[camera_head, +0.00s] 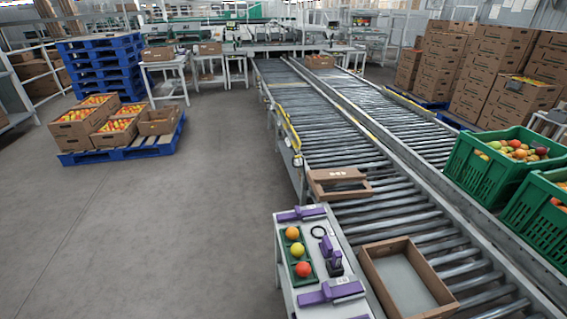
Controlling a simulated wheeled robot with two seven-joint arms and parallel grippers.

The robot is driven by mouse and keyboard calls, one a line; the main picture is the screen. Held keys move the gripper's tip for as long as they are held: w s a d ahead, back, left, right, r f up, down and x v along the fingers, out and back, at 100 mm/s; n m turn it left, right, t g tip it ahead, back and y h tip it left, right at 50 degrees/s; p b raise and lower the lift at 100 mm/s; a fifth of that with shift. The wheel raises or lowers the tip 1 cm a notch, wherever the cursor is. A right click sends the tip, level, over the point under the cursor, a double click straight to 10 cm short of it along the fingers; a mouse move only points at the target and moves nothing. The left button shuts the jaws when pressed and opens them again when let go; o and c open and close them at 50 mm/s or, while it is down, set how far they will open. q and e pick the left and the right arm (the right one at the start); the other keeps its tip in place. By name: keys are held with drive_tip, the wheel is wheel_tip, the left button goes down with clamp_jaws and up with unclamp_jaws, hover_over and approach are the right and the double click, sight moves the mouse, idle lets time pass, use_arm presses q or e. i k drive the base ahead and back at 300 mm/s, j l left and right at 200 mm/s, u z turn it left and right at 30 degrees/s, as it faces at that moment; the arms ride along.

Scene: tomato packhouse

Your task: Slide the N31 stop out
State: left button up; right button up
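Neither of my grippers shows in the head view. I cannot read an N31 mark anywhere, and I cannot pick out the stop for certain. The roller conveyor (345,142) runs away from me, with a second roller lane (385,112) beside it on the right. A brown carton (338,183) with a small label sits across the near lane. An open, empty-looking carton (408,279) lies nearer on the rollers. A small pale fitting (297,160) is on the conveyor's left side rail.
Green crates (497,172) stand at right. Blue pallets hold cartons at left. The floor (170,230) at left is clear.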

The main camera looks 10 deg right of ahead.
sight(299, 214)
drive_tip(key=z, duration=0.6)
drive_tip(key=i+j+z, duration=0.15)
drive_tip(key=j+z, duration=0.2)
drive_tip(key=j, duration=0.3)
drive_tip(key=j+z, duration=0.35)
drive_tip(key=j, duration=0.3)
drive_tip(key=j+z, duration=0.35)
drive_tip(key=j, duration=0.3)
